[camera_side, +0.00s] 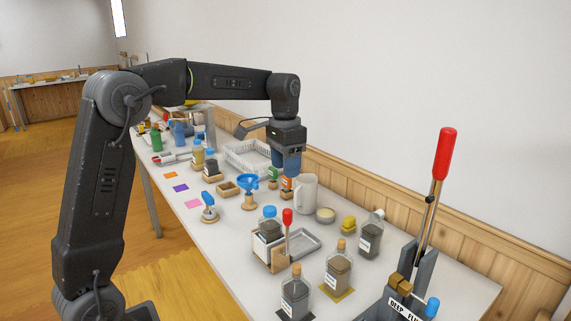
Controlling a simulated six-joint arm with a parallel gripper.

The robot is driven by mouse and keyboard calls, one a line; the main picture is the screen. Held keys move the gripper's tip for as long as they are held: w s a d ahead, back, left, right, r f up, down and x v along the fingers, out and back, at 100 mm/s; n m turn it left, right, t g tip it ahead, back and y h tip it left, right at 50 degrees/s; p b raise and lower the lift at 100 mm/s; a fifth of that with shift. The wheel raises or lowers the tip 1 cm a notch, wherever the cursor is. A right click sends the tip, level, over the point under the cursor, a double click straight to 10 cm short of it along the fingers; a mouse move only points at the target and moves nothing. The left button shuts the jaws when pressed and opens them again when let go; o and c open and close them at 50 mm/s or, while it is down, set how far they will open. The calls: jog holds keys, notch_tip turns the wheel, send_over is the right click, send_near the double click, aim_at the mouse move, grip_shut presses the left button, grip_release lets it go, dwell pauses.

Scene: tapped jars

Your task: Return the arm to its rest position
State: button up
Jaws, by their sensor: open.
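My gripper (287,168) hangs from my arm over the middle of the table (180,228), its blue fingers pointing down. It is open, though the gap between the fingers is hard to make out from this side. Small orange and green items (286,183) stand just below and behind the fingertips; I cannot tell whether the fingers touch them. A white pitcher (306,194) stands close to the right of the fingers. The arm reaches out from the left, bent at the elbow.
Near the front stand jars with dark contents (338,268), a jar in a wooden holder (268,236), and a tall red-handled lever (446,155). Coloured squares (180,188) lie along the left edge.

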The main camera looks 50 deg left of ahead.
dwell(0.5)
jog(key=s+d+r+n+t, duration=0.1)
jog(key=s+d+t, duration=0.1)
jog(key=s+d, duration=0.3)
jog(key=s+d+r+t, duration=0.1)
jog(key=s+d, duration=0.2)
jog(key=s, duration=0.5)
jog(key=s+d+f+t, duration=0.1)
jog(key=s+d+f, duration=0.1)
jog(key=s, duration=0.3)
jog(key=s+d+f+t, duration=0.1)
jog(key=s+f, duration=0.1)
jog(key=s, duration=0.3)
jog(key=shift+s+d+f+n+t, duration=0.2)
jog(key=shift+d+f+n+t, duration=0.2)
